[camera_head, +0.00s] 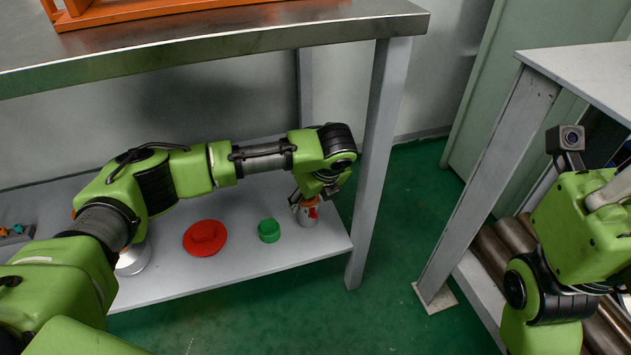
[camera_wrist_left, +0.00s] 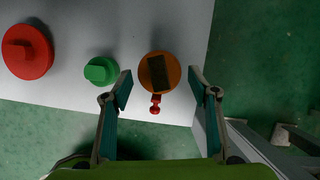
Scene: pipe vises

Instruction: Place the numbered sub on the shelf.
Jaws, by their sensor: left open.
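My left gripper (camera_head: 308,196) is at the right end of the lower shelf (camera_head: 240,282), directly above a small whitish can-like piece (camera_head: 309,215) with an orange top and a red part. In the left wrist view its round orange top (camera_wrist_left: 173,66), with a dark bar across it and a small red fitting, shows between and beyond the open fingertips (camera_wrist_left: 160,86). The piece stands on the shelf near its edge. No number is readable on it, so I cannot tell if it is the numbered sub. My right arm shows at the right; its fingers are not visible.
A green round piece (camera_head: 269,231) and a red flanged piece (camera_head: 205,238) lie left of the gripper. A silver round object (camera_head: 133,260) is partly behind my left arm. A table leg (camera_head: 378,150) stands close right. Brown pipes (camera_head: 497,255) lie under the right table.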

